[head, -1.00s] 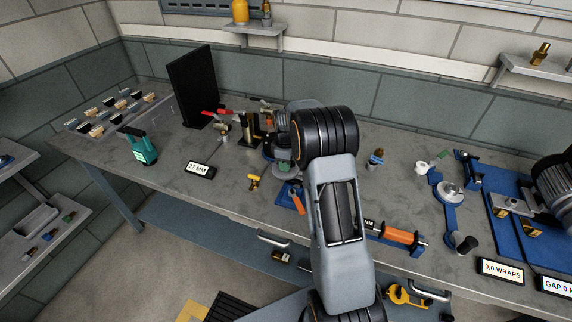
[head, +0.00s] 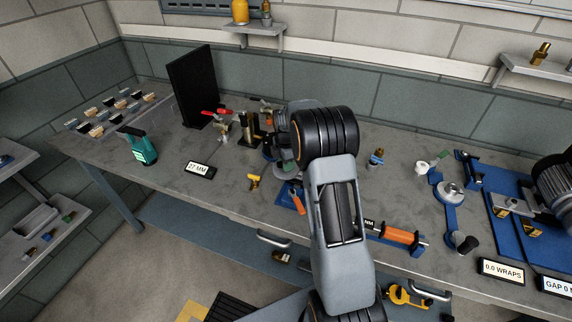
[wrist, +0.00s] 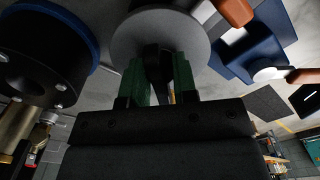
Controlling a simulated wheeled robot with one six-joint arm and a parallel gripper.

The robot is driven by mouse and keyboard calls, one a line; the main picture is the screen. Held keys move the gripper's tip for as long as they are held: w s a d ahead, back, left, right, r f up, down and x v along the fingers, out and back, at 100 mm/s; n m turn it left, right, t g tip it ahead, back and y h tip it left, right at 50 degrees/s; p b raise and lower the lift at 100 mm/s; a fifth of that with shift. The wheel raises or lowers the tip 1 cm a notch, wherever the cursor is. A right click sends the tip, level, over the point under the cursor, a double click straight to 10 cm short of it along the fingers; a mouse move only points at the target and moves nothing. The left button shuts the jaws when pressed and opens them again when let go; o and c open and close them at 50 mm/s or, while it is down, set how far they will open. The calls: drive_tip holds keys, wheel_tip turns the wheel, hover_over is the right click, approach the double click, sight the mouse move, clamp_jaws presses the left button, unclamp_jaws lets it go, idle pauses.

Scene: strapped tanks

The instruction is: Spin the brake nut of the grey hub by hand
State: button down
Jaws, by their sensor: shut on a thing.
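In the wrist view, the green fingers of my gripper (wrist: 158,78) stand on both sides of a dark part (wrist: 157,60), which I take to be the brake nut. They are shut on it. Right behind it is a round grey disc (wrist: 135,38), which looks like the face of the grey hub. The dark part sits in front of this disc's lower middle. In the head view my arm covers the gripper and most of the hub, so the nut does not show there.
A large black cylinder with a blue rim (wrist: 45,60) is close on the left in the wrist view. A blue fixture (wrist: 250,50) is at the right. In the head view, a black upright panel (head: 192,85) and a red-handled clamp (head: 217,114) stand left of my arm.

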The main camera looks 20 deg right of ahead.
drive_tip(key=shift+n, duration=0.6)
drive_tip(key=shift+n, duration=2.4)
drive_tip(key=shift+n, duration=1.2)
drive_tip(key=c, duration=1.1)
unclamp_jaws()
drive_tip(key=shift+o, duration=0.2)
drive_tip(key=shift+r, duration=0.15)
